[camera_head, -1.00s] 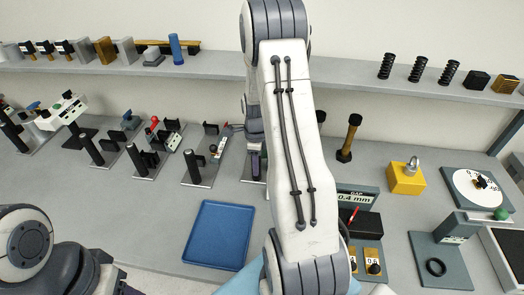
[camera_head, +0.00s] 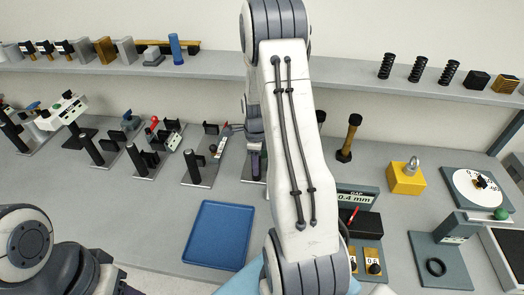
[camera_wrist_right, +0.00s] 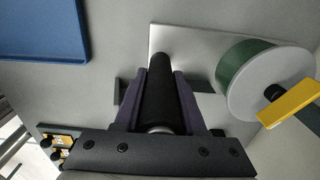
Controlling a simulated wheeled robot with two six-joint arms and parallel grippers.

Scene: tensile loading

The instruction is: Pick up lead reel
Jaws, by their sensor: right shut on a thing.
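In the right wrist view a reel with a green body and pale grey flange (camera_wrist_right: 238,72) lies to the right of my right gripper (camera_wrist_right: 160,78), apart from the fingers. A yellow tag (camera_wrist_right: 288,104) crosses its face. I cannot tell whether this is the lead reel. The right gripper is shut on a black cylinder (camera_wrist_right: 161,95), which stands between its purple-grey fingers over a light plate (camera_wrist_right: 190,42). In the head view the right gripper (camera_head: 256,165) is mostly hidden behind my right forearm, and so is the reel. The left arm shows at lower left, its fingers out of frame.
A blue tray (camera_head: 218,236) lies in front on the bench. Several stands with black posts are at left. A yellow block with a ring (camera_head: 406,180), a gap display (camera_head: 356,196) and a round dial (camera_head: 478,188) are at right. A shelf (camera_head: 350,73) runs behind.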

